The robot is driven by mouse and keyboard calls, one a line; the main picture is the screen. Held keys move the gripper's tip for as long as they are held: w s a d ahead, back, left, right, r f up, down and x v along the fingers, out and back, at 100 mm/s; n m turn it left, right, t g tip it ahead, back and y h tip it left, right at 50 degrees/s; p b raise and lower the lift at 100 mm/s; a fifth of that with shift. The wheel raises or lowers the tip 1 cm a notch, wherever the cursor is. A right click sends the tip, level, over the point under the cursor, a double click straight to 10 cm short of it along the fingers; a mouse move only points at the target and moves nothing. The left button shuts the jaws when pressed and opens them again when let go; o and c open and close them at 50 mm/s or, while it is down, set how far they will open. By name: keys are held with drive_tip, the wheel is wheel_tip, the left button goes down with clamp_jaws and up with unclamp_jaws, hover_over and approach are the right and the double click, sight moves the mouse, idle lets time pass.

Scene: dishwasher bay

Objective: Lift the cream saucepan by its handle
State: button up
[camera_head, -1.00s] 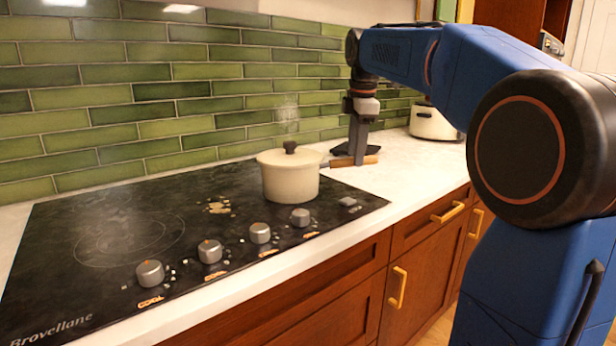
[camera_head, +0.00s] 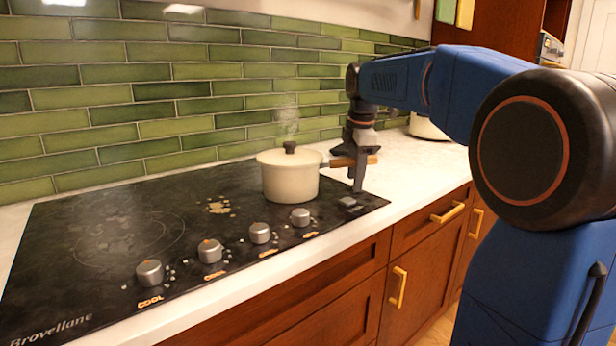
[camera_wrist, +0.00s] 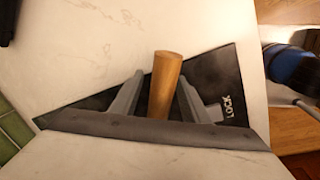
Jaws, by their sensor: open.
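The cream saucepan (camera_head: 290,178) sits upright on the back right of the black cooktop, its lid with a dark knob on and steam above it. Its wooden handle (camera_head: 367,159) points right, toward the counter. My gripper (camera_head: 352,176) is at the handle, pointing down. In the wrist view the handle (camera_wrist: 165,84) lies between the two open fingers of my gripper (camera_wrist: 153,95), with a gap showing on each side near the tips. The pan body is out of the wrist view.
The cooktop (camera_head: 60,250) has several knobs along its front edge. A white appliance (camera_head: 428,128) stands on the counter (camera_head: 420,165) behind my arm. The green tiled wall (camera_head: 180,85) is close behind the pan. Wooden cabinets (camera_head: 340,295) are below.

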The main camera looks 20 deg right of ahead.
clamp_jaws()
idle(1.3)
